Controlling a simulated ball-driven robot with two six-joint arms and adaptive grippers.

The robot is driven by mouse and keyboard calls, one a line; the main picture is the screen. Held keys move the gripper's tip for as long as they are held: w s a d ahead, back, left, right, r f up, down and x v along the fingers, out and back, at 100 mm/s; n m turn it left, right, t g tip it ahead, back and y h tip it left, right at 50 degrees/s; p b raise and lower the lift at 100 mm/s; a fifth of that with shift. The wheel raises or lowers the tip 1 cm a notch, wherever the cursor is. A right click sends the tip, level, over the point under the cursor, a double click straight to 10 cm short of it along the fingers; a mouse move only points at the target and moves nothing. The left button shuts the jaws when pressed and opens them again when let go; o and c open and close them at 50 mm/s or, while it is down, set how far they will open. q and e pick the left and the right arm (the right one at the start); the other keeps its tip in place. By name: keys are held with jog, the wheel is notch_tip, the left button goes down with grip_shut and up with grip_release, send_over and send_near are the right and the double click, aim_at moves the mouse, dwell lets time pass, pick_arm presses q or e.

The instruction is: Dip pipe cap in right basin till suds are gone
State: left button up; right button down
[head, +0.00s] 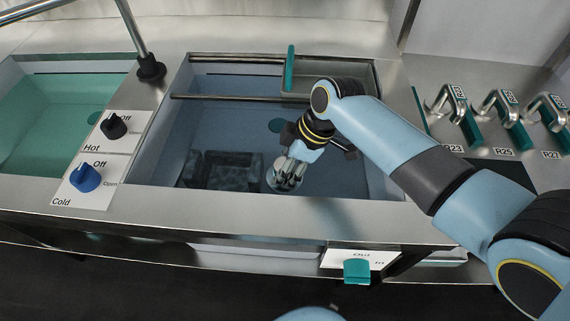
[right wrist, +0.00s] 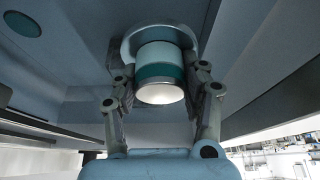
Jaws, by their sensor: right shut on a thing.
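The right basin (head: 150,165) looks filled with bluish water. My right gripper (head: 288,176) reaches down inside it, shut on the pipe cap (head: 272,184). In the head view the fingers cover most of the cap, and only part of its pale round rim shows. In the right wrist view the cap (right wrist: 160,72) sits between the two fingers of the gripper (right wrist: 158,88). It has a wide grey flange, a teal band and a white end facing the camera. I make out no suds on the visible parts. I cannot tell how deep the cap is. My left gripper is not in view.
Metal rails (head: 228,97) and a small tray with a teal handle (head: 289,68) span the basin's back. A dark block-like shape (head: 225,170) shows left of the gripper. A green basin (head: 60,110) and tap knobs (head: 86,177) lie left. Teal-handled tools (head: 455,110) stand right.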

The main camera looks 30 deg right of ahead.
notch_tip(320, 180, down, 10)
jog(key=b, duration=0.6)
jog(key=shift+w+b, duration=0.1)
jog(key=shift+b, duration=0.25)
jog(key=shift+r, duration=0.1)
dwell(2.3)
notch_tip(320, 180, up, 11)
jog(key=p, duration=1.1)
jog(key=shift+r, duration=0.1)
jog(key=shift+r+p, duration=0.4)
jog(key=shift+p, duration=0.15)
notch_tip(320, 180, up, 11)
jog(key=p, duration=1.1)
notch_tip(320, 180, up, 7)
send_over(285, 190)
jog(key=w+d, duration=0.2)
jog(key=w, duration=0.1)
jog(key=shift+w+a+p, duration=0.1)
jog(key=shift+p, duration=0.25)
